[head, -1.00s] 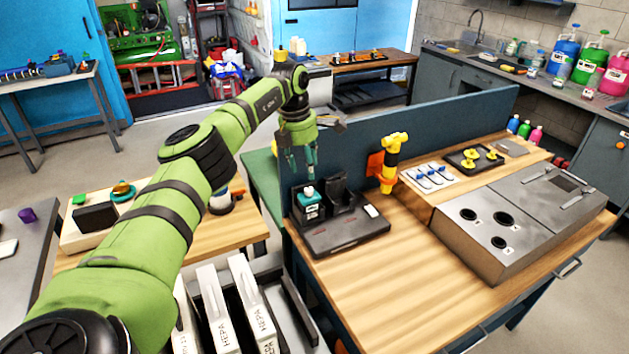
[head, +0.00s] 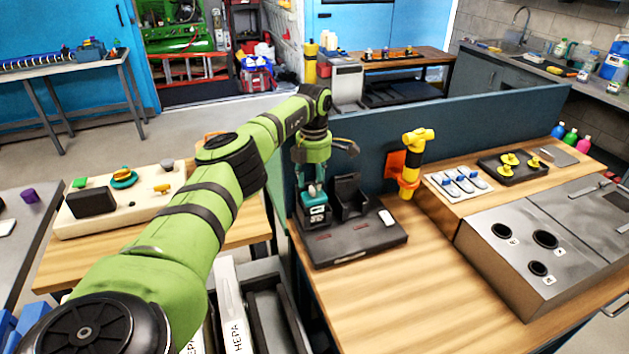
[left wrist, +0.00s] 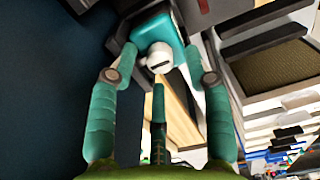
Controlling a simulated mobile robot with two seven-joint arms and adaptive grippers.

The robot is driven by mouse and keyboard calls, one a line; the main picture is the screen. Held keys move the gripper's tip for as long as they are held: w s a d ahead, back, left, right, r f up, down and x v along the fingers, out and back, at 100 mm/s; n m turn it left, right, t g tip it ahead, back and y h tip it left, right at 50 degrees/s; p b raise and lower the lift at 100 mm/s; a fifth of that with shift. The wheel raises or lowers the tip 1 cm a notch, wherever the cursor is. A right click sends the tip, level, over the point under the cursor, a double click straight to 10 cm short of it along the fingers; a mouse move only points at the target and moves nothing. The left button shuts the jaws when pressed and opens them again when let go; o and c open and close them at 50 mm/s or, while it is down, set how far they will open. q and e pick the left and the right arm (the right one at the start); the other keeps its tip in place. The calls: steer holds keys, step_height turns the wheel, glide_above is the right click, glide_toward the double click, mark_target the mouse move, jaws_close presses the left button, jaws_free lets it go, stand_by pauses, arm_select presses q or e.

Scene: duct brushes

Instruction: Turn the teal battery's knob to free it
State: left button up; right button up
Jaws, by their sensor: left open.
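The teal battery (head: 315,212) stands in the left slot of the black charger dock (head: 358,244) on the wooden bench. Its white knob (head: 312,190) is on top; it also shows in the left wrist view (left wrist: 158,58), with the teal battery body (left wrist: 160,28) beyond it. My left gripper (head: 310,184) points down just above the battery. In the left wrist view, its teal fingers (left wrist: 158,80) are open, spread to either side of the knob. No grip on the knob shows. My right gripper is not in view.
An empty black slot (head: 348,198) is to the right of the battery. A blue-grey partition (head: 460,122) rises behind the dock. A yellow-and-black tool (head: 410,160) hangs in an orange holder to the right. Bare wood lies in front of the dock.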

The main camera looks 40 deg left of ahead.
arm_select(q)
steer(key=shift+f, duration=0.55)
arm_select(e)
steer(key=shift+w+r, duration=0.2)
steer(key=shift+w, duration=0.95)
arm_select(q)
steer(key=shift+c, duration=0.4)
jaws_close()
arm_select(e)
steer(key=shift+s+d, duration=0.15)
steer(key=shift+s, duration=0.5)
arm_select(q)
steer(key=shift+n+p, duration=0.7)
steer(key=shift+n, duration=2.1)
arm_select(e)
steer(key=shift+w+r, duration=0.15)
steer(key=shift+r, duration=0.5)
